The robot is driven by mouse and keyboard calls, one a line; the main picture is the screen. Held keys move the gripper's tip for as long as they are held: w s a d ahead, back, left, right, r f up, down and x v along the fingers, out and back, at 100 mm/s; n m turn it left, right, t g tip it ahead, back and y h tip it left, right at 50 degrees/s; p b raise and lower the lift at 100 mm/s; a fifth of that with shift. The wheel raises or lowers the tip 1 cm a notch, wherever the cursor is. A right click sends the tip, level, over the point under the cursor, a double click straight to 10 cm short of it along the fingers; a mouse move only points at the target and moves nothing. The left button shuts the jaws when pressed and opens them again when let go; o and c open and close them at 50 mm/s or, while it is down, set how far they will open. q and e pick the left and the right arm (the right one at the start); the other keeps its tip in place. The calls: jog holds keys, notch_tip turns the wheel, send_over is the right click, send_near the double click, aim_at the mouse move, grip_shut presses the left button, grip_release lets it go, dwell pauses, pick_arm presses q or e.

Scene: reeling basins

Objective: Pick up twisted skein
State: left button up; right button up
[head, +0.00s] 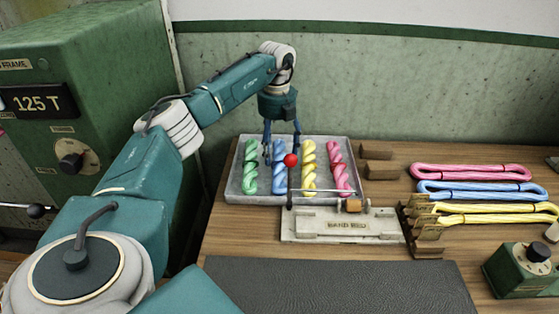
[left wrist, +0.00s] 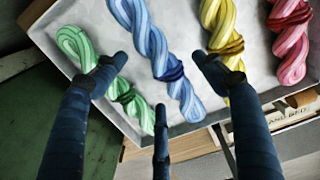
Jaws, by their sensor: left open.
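A grey tray (head: 238,196) on the wooden table holds twisted skeins side by side: green (head: 251,170), blue (head: 279,180), yellow (head: 309,168) and pink (head: 338,165). My left gripper (head: 281,152) points down over the tray, above the blue skein, open and empty. In the left wrist view, the spread fingers of the gripper (left wrist: 160,78) lie around the lower part of the blue skein (left wrist: 155,45). One finger covers part of the green skein (left wrist: 75,45); another is near the yellow skein (left wrist: 222,25). The height above the skeins is unclear. My right gripper is not in view.
A "HAND BED" fixture (head: 345,226) with a red-knobbed lever (head: 290,160) stands in front of the tray. Loose pink (head: 470,171), blue (head: 480,190) and yellow (head: 490,212) hanks lie at right. A green machine (head: 80,60) stands left. A dark mat (head: 340,285) lies in front.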

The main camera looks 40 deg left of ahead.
aim_at(276, 158)
pick_arm(q)
jog(key=f, duration=0.4)
jog(key=shift+s+f+p, duration=0.15)
jog(key=shift+s+p, duration=0.1)
jog(key=shift+p, duration=0.05)
jog(key=c, duration=1.3)
